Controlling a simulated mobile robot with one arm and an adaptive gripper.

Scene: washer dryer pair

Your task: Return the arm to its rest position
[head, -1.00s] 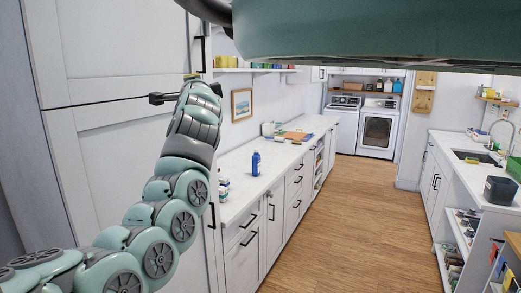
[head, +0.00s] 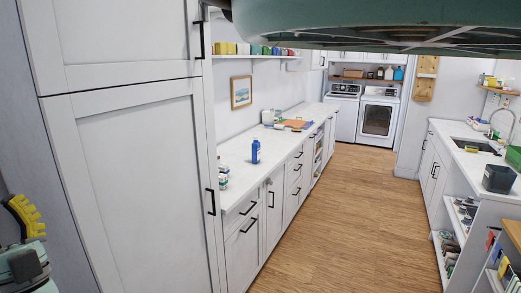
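My arm (head: 25,265) shows only at the lower left corner, folded back low beside the tall white cabinet (head: 135,170). A yellow ribbed part on dark pieces, which looks like part of my gripper (head: 25,217), sticks up there at the left edge. The rest of the arm is out of the picture. I cannot see both fingertips, so I cannot tell whether the gripper is open or shut. I see nothing held in it.
A white counter (head: 240,177) with a blue bottle (head: 256,150) runs along the left. The washer (head: 345,110) and dryer (head: 378,117) stand at the back. A sink counter (head: 445,132) is on the right. The wooden floor (head: 335,215) between is clear.

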